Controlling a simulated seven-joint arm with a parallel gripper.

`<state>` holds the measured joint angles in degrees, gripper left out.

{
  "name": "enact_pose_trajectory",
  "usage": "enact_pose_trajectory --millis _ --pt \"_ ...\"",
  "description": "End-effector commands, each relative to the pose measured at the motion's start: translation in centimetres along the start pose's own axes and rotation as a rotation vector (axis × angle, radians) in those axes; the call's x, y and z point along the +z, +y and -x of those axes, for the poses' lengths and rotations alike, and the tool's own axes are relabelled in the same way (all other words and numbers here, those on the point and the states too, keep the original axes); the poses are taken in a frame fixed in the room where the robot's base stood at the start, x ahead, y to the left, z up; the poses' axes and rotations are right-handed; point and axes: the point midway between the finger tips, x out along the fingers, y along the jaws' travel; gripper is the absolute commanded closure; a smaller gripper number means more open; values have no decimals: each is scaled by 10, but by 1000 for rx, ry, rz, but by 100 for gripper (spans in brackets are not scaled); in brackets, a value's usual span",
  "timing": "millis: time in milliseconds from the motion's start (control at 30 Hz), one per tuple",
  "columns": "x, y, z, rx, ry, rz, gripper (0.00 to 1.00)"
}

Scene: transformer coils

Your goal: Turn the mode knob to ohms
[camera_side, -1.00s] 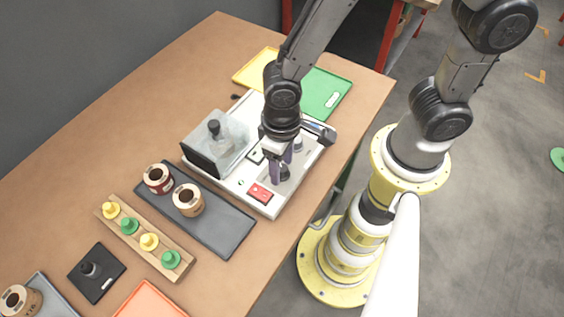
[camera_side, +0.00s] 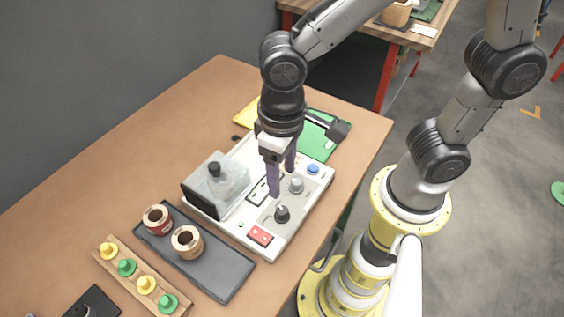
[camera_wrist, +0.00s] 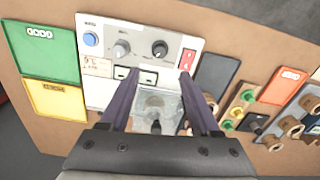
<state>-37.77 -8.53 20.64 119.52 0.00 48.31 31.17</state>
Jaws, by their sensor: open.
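The white test unit (camera_side: 240,222) has a dark knob (camera_side: 282,213) and a light grey knob (camera_side: 296,184) on its panel. In the wrist view the dark knob (camera_wrist: 159,48) and the grey knob (camera_wrist: 121,48) sit side by side beyond my fingertips. The printing around them is too small to read, so I cannot tell which is the mode knob or where it points. My gripper (camera_side: 282,184) is open and empty, fingers pointing down above the panel, apart from both knobs. In the wrist view its two fingers (camera_wrist: 158,74) stand wide apart.
The unit also carries a clear cover (camera_side: 228,178), a red switch (camera_side: 260,235) and a blue button (camera_side: 313,169). A dark tray (camera_side: 225,274) with two coils lies at left. A wooden rack (camera_side: 119,281) holds yellow and green pegs. A green tray (camera_side: 318,143) lies behind.

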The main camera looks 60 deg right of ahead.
Motion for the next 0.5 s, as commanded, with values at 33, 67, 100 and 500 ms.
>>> enact_pose_trajectory --millis 33,67,100,500 --pt "-1 -1 8 -2 4 0 37" --pt "-1 -1 11 -2 4 0 37" --pt "-1 0 14 -1 2 0 37" --pt "0 0 23 0 0 0 37"
